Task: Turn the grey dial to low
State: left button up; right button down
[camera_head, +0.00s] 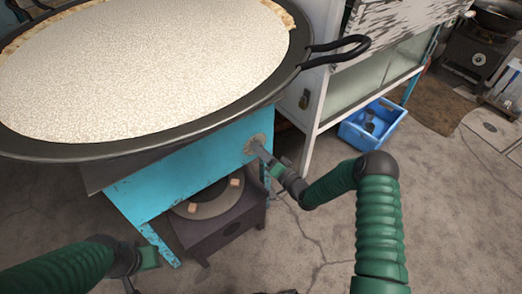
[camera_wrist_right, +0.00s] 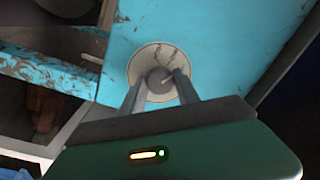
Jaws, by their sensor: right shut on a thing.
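The grey dial (camera_wrist_right: 158,77) is a small round knob with a pale pointer line, on a worn light disc on the turquoise stand. In the head view, the disc (camera_head: 256,140) shows on the stand's front right. My right gripper (camera_head: 258,146) reaches it from the lower right. In the wrist view, the fingers of my right gripper (camera_wrist_right: 159,84) are on both sides of the knob, shut on it. No readable low mark shows. My left gripper (camera_head: 135,280) is low at the left, away from the dial; its fingers are hard to make out.
A dark burner box (camera_head: 215,225) sits beneath. A blue crate (camera_head: 372,125) stands by a white cabinet (camera_head: 312,85). The floor at right is mostly clear.

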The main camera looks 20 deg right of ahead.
jog(key=shift+w+d+r+m+h, duration=0.1)
jog(key=shift+d+m+h, duration=0.05)
jog(key=shift+m, duration=0.75)
jog(key=shift+d+m+h, duration=0.1)
jog(key=shift+m+h, duration=0.05)
jog(key=shift+m, duration=0.75)
jog(key=c, duration=1.2)
grip_release()
jog(key=o, duration=0.3)
